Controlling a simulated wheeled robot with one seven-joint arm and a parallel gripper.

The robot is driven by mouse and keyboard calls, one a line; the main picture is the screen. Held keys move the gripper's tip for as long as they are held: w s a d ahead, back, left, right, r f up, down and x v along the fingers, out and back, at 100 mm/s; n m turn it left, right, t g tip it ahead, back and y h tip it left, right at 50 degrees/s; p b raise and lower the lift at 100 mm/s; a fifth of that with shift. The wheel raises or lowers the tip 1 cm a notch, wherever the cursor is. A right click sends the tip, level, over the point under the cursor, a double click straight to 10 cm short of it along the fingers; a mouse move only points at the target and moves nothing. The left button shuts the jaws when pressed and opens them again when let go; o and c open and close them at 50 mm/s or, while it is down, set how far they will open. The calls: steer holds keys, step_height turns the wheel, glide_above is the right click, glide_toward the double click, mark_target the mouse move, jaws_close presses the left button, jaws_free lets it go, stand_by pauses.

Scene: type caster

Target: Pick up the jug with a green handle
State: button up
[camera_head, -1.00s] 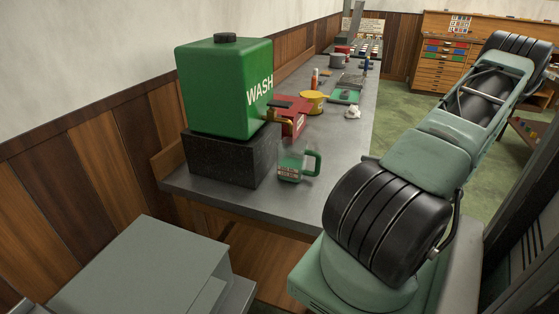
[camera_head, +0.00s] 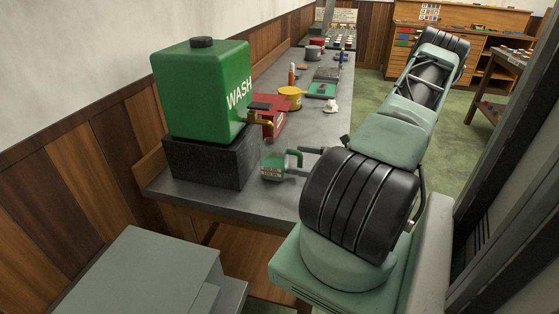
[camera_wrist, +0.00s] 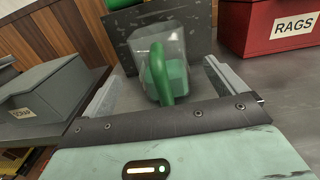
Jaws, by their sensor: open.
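The jug (camera_head: 273,168) is clear with a green handle (camera_head: 298,157) and stands on the grey bench, in front of the black block. In the wrist view the jug (camera_wrist: 150,48) is upright, with its green handle (camera_wrist: 164,82) facing my gripper. My gripper (camera_wrist: 160,74) is open, with one finger on each side of the handle and no visible contact. In the head view my wheel-like arm joint hides most of my gripper; a grey finger shows beside the handle.
A green WASH tank (camera_head: 200,90) sits on a black block (camera_head: 208,160) behind the jug. A red RAGS box (camera_head: 270,122) and a yellow pot (camera_head: 290,97) stand farther along the bench (camera_head: 317,128). A grey box (camera_wrist: 40,98) is at left in the wrist view.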

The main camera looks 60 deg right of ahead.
mark_target(287, 155)
steer(key=p+x, duration=0.1)
steer(key=x, duration=0.2)
steer(key=shift+w+a+r+p, duration=0.1)
steer(key=shift+w+p, duration=0.3)
steer(key=shift+w+a, duration=0.15)
steer(key=shift+w, duration=0.4)
steer(key=c, duration=1.4)
steer(key=shift+o, duration=0.2)
steer(key=shift+r+p, duration=0.2)
steer(key=shift+p, duration=0.1)
